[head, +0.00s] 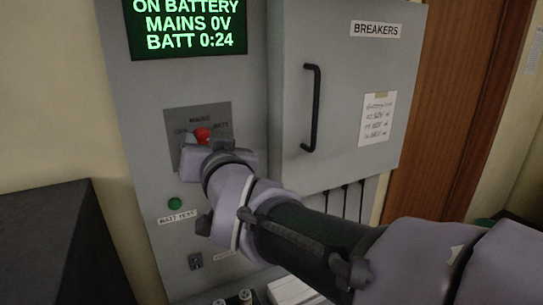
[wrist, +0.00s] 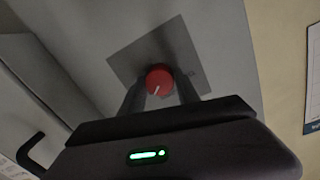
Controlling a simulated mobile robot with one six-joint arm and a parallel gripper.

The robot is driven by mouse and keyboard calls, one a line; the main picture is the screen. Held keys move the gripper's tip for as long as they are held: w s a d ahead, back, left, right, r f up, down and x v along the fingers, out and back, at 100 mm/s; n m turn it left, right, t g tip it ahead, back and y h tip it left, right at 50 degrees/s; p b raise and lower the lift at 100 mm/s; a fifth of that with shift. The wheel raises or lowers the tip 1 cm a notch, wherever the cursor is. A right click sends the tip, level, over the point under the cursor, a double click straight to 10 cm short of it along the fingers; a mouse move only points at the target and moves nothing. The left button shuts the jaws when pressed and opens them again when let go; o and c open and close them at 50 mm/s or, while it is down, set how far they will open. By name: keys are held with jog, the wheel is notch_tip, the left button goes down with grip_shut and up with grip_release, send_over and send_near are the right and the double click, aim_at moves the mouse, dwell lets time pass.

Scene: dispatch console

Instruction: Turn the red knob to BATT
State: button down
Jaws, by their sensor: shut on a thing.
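The red knob (head: 203,135) sits on a dark grey plate (head: 226,112) on the grey cabinet in the head view. The plate has small lettering: MAINS above the knob, BATT to its right and a partly hidden label at its left. My gripper (head: 206,143) is at the knob and covers its lower part. In the wrist view the red knob (wrist: 159,79) lies between the two dark fingers of my gripper (wrist: 159,88), which is shut on it. Its white pointer line slants toward the lower left of that picture.
A green-lettered display (head: 188,26) above reads ON BATTERY, MAINS 0V, BATT 0:24. The breakers door (head: 345,90) with a black handle (head: 312,108) stands out at the right. A green button (head: 175,203) and a small switch (head: 196,261) sit below the plate.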

jog(key=shift+m+b, duration=0.95)
jog(key=shift+m, duration=0.05)
jog(key=c, duration=0.9)
grip_release()
jog(key=r+p+v, duration=0.1)
jog(key=p+v, duration=0.5)
jog(key=v, duration=1)
jog(key=s+d+f+m+g+h+b, duration=0.1)
jog(key=s+d+f+g+h, duration=0.1)
jog(key=d+f, duration=0.4)
jog(key=s+d+f+m+g+h, duration=0.2)
jog(key=s+d+f+g, duration=0.2)
jog(key=d+f, duration=0.3)
jog(key=s+d+f+m+g+h+b, duration=0.1)
jog(key=s+d+f+m+g+h, duration=0.1)
jog(key=d+f, duration=0.4)
jog(key=shift+s+d+f+g+b, duration=0.1)
jog(key=shift+s+f+g, duration=0.15)
jog(key=shift+s+f, duration=0.35)
jog(key=shift+s+d+f+g+b, duration=0.1)
jog(key=shift+s+f+g, duration=0.15)
jog(key=shift+f, duration=0.6)
jog(key=shift+s+d+f+g+b, duration=0.1)
jog(key=shift+s+f+g, duration=0.1)
jog(key=shift+s+f, duration=0.4)
